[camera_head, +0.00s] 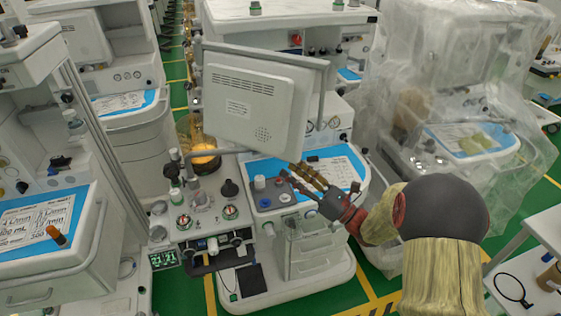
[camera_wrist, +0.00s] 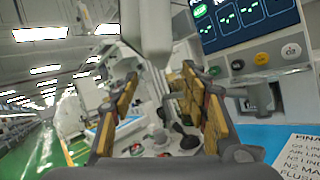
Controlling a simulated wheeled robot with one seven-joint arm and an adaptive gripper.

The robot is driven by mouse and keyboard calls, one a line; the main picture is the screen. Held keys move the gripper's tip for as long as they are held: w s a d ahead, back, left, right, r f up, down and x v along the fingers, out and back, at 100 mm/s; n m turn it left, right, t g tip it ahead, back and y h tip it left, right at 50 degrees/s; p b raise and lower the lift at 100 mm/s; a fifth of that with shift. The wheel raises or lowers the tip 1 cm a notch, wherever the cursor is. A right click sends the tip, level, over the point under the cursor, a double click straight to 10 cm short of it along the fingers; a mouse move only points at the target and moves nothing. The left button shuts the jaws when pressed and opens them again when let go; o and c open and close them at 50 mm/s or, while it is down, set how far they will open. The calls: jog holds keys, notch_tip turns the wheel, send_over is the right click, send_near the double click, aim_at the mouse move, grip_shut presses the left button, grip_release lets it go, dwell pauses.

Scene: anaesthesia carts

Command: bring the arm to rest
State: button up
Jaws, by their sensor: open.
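My gripper (camera_head: 312,182) reaches in from the right in the head view, over the blue-edged work surface (camera_head: 341,166) of the middle anaesthesia cart. In the wrist view my gripper (camera_wrist: 160,115) shows its two fingers with tan pads spread apart, with nothing held between them. Past the fingers, the wrist view shows the cart's black knob and tubes, blurred. I cannot tell whether the fingertips touch anything on the cart.
A grey monitor back (camera_head: 254,100) stands just behind my gripper. A cart under clear plastic (camera_head: 450,90) stands at the right, and another cart (camera_head: 45,230) at the left. A white side table (camera_head: 540,225) is at the right edge. Green floor shows between carts.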

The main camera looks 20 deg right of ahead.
jog(key=shift+v, duration=0.9)
jog(key=shift+a, duration=0.1)
